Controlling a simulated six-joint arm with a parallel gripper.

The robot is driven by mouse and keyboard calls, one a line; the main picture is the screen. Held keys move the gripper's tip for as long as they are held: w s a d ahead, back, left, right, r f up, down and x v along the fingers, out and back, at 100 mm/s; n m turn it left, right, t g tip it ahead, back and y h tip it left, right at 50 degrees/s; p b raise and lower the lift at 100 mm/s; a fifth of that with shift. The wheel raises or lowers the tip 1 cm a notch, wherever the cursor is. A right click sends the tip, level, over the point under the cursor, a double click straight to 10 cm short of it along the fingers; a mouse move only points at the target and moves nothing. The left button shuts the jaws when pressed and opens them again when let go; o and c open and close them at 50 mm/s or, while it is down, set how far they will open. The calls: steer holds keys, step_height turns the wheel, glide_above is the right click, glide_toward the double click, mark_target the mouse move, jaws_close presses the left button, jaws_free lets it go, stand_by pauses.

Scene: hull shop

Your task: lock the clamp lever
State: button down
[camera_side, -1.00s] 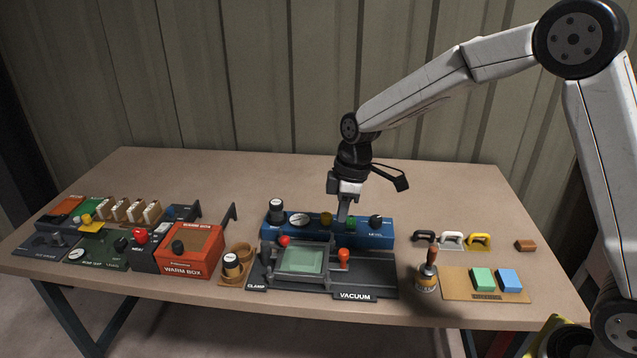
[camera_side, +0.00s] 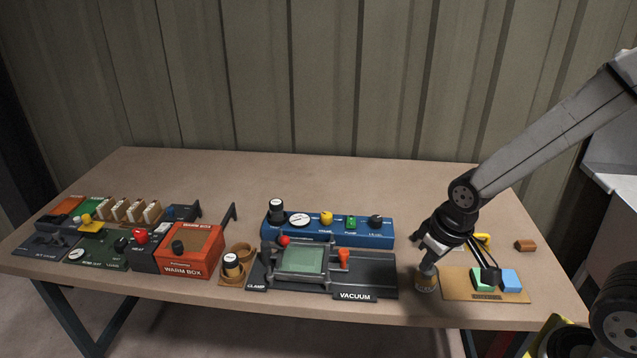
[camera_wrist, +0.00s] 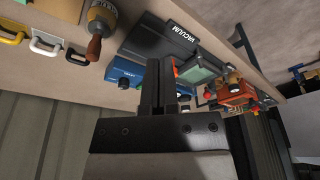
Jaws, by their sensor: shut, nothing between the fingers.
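The clamp fixture is a dark grey base (camera_side: 375,275) with a pale green pane (camera_side: 302,260) in a grey frame. A red ball knob (camera_side: 284,240) stands at the frame's left back corner, nearer the CLAMP label (camera_side: 257,286). An orange-red handle (camera_side: 344,256) stands upright at its right, nearer the VACUUM label (camera_side: 355,296). I cannot tell the lever's exact position. My gripper (camera_side: 428,264) is shut and empty, right of the fixture and apart from it, in front of the jar's wooden handle. In the wrist view my shut fingers (camera_wrist: 160,65) point towards the fixture base (camera_wrist: 150,35).
A jar (camera_side: 426,284) with a wooden-handled tool (camera_wrist: 96,45) stands close to my gripper. A blue panel (camera_side: 265,228) with a gauge and knobs is behind the fixture. A board (camera_side: 455,284) with green and blue blocks lies right. The orange warm box (camera_side: 188,268) is left.

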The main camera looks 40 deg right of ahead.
steer(key=c, duration=0.8)
jaws_free()
steer(key=shift+w, duration=0.1)
steer(key=o, duration=0.4)
steer(key=shift+w+r, duration=0.1)
steer(key=shift+w, duration=0.25)
steer(key=shift+c, duration=0.2)
steer(key=m+y, duration=0.3)
steer(key=m, duration=0.7)
glide_toward(286, 237)
steer(key=shift+s+a+f+t, duration=0.1)
steer(key=shift+a+f+t, duration=0.25)
steer(key=shift+f, duration=0.4)
steer(key=shift+f, duration=0.1)
steer(key=shift+x, duration=3.8)
steer(key=shift+d, duration=0.1)
jaws_close()
